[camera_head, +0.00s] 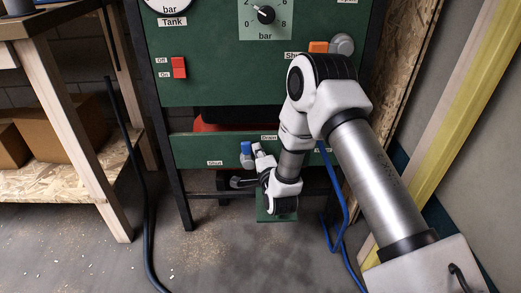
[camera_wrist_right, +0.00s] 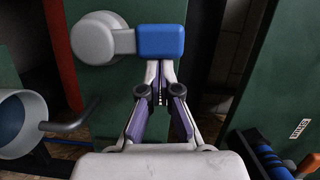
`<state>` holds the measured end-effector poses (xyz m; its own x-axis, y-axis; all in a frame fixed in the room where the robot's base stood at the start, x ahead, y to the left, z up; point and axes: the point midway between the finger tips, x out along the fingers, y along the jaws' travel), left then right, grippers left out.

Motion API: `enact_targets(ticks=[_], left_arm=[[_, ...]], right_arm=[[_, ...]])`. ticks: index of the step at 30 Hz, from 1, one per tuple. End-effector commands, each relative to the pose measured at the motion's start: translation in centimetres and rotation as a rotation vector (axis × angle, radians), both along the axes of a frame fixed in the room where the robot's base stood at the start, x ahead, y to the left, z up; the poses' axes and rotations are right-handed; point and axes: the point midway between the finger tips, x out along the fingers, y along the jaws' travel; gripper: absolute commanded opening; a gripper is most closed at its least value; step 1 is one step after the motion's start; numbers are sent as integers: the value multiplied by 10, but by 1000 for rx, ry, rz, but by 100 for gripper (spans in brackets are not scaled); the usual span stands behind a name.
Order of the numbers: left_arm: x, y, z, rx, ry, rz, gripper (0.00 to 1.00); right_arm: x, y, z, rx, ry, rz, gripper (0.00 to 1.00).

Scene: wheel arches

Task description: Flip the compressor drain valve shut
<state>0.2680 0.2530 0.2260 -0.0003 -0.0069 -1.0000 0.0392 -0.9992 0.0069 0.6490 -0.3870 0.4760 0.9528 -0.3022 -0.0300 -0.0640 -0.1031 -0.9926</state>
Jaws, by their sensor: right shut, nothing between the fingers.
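The drain valve's blue lever handle (camera_head: 246,148) stands upright on the lower green panel (camera_head: 195,151), between the "Shut" label (camera_head: 215,163) on its left and the "Drain" label (camera_head: 269,137). In the right wrist view the blue grip (camera_wrist_right: 161,40) joins a round grey hub (camera_wrist_right: 93,38). My right gripper (camera_head: 257,148) is at the right side of the handle. Its fingers (camera_wrist_right: 159,75) are shut and empty, with their tips at the near edge of the blue grip. I cannot tell whether they touch it. My left gripper is out of view.
A pressure knob (camera_head: 266,14), a red Off/On switch (camera_head: 179,68) and an orange lever (camera_head: 318,47) are on the upper panel. A blue hose (camera_head: 334,190) hangs right of the valve. A wooden bench (camera_head: 75,110) stands left. The floor in front is mostly clear.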

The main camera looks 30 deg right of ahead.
Motion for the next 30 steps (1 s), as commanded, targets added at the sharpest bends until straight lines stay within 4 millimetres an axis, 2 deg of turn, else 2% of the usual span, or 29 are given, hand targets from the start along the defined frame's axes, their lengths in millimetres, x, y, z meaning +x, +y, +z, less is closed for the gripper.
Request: enact_targets(ticks=[12, 30], left_arm=[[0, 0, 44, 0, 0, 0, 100], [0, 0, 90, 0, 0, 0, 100]], right_arm=[[12, 20, 12, -267, 162, 3, 0], [33, 55, 0, -754, 461, 4, 0]])
